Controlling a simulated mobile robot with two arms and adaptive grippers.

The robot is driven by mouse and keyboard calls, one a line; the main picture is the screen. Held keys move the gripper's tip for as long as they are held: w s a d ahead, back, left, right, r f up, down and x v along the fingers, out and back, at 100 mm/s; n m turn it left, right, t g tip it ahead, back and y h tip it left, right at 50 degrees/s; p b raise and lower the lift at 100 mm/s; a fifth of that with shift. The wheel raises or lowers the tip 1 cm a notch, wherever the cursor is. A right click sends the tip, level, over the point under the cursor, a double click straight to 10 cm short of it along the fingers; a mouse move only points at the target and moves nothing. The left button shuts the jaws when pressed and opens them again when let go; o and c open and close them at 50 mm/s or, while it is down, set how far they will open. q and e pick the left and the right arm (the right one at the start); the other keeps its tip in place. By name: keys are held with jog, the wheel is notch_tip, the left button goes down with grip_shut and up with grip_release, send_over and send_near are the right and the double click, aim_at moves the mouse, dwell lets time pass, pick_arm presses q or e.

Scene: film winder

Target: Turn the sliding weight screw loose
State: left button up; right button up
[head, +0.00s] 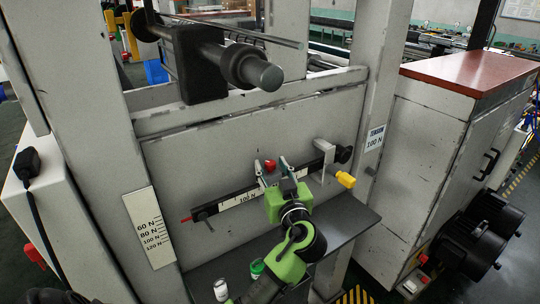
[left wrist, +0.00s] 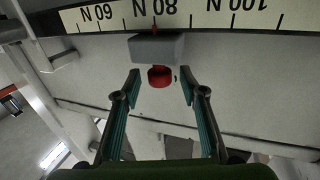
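The sliding weight is a grey block (left wrist: 157,47) on the scale bar, seen in the left wrist view with a thin red pointer near the 80 N mark. Its red screw (left wrist: 160,76) sticks out below the block there, and shows as a red knob in the head view (head: 270,165). My left gripper (head: 272,164) is in front of the bar. In the left wrist view its two fingers (left wrist: 160,80) are open, one on each side of the screw, with a gap on both sides. My right gripper is not in view.
The scale bar (head: 237,200) slants across the grey machine panel. A yellow knob (head: 345,179) and a bracket (head: 325,155) sit at its right end. A dark shelf (head: 345,232) lies below, with a white container (head: 221,290) and a green-capped one (head: 257,268).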

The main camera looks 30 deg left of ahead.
pick_arm(q)
jog(key=shift+x, duration=1)
